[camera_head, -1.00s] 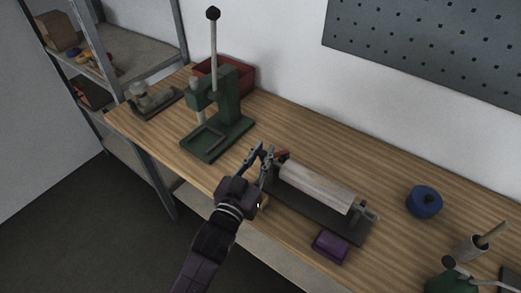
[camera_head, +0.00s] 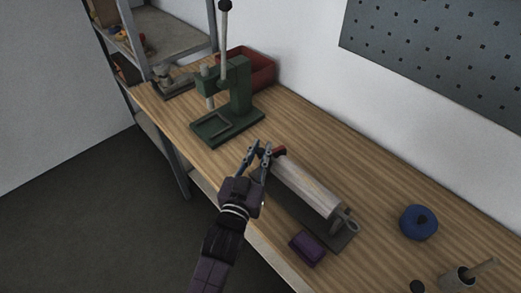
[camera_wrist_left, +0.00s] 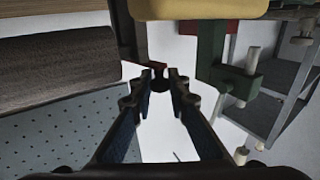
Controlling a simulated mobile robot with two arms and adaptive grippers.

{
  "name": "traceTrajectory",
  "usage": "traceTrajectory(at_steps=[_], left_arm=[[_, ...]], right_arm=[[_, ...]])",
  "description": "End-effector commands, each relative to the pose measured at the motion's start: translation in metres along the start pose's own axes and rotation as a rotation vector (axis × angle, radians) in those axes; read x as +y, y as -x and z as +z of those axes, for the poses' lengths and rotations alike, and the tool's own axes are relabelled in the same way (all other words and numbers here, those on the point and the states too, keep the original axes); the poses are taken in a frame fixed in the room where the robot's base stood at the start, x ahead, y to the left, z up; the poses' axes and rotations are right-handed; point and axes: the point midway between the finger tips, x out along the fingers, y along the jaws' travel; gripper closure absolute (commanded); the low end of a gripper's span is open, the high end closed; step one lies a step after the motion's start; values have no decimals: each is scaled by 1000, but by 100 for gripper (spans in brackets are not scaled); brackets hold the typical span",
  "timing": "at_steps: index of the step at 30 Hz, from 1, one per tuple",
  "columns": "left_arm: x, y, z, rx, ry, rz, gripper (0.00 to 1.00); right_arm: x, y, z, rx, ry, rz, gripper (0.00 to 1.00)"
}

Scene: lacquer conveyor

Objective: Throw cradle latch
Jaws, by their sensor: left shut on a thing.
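The cradle (camera_head: 338,240) is a dark base on the bench with a pale roller (camera_head: 305,188) lying along it. A red-ended latch (camera_head: 280,150) stands at its far left end. My left gripper (camera_head: 259,151) is at that end, beside the red part, with its fingers shut on the latch. In the left wrist view, a dark knobbed piece (camera_wrist_left: 159,82) sits between the fingertips, and the roller (camera_wrist_left: 60,65) shows at the left. The fingers partly hide the latch. My right gripper is not in view.
A green press (camera_head: 235,100) and a red bin (camera_head: 250,66) stand behind the gripper. A purple block (camera_head: 308,247) lies at the cradle's front side. A blue round spool (camera_head: 418,222) and a cup with a stick (camera_head: 458,278) are at the right. The bench between press and cradle is clear.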

Motion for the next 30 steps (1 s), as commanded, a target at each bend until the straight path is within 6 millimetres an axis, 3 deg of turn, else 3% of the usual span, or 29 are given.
traceTrajectory(at_steps=[2,3,7,19,30], left_arm=[[0,0,-2,6,2,0,100],[0,0,-3,6,2,0,82],[0,0,-2,4,1,0,68],[0,6,0,0,0,0,67],[0,71,1,-1,1,0,67]], right_arm=[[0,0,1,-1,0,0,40],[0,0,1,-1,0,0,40],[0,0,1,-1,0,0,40],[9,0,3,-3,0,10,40],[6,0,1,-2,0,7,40]])
